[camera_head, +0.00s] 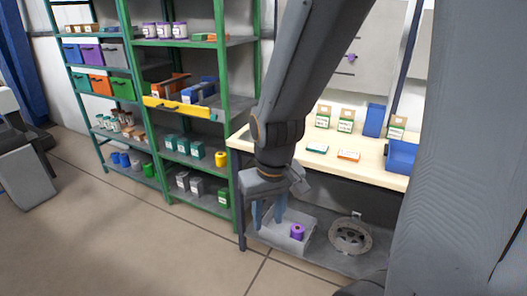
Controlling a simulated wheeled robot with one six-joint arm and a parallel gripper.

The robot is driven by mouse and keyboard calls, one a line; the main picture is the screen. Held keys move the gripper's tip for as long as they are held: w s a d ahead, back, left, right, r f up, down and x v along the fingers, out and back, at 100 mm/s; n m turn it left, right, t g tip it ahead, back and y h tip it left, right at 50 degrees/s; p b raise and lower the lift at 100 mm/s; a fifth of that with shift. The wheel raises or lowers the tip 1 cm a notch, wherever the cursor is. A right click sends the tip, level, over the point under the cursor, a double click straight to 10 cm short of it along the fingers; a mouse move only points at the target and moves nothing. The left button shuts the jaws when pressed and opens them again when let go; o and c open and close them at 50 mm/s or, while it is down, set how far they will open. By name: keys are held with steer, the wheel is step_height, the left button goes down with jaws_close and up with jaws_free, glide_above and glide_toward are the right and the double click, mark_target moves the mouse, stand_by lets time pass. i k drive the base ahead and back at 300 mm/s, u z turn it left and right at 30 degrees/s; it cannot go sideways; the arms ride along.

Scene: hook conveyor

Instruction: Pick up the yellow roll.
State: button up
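The yellow roll (220,158) is small and stands at the right end of a middle shelf of the green shelving unit (236,190), near its front right post. My gripper (269,216) hangs from my arm in the middle of the view, fingers pointing down. It is right of the yellow roll and lower in the picture, apart from it. Its two fingers are spread with a gap between them, and I see nothing held. A purple roll (297,231) sits in a grey bin (309,222) just right of the fingers.
A light wooden workbench (380,172) stands right of the shelving, with small boxes and blue bins (402,157) on top. A round grey disc (350,236) lies on its lower shelf. Teal boxes (184,145) stand left of the yellow roll. Floor at front left is clear.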

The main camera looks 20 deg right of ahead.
mark_target(222, 161)
steer(key=u, duration=0.2)
steer(key=i, duration=0.65)
steer(key=u, duration=0.65)
steer(key=i, duration=1.6)
steer(key=z, duration=1.3)
steer(key=i, duration=0.4)
steer(key=z, duration=0.4)
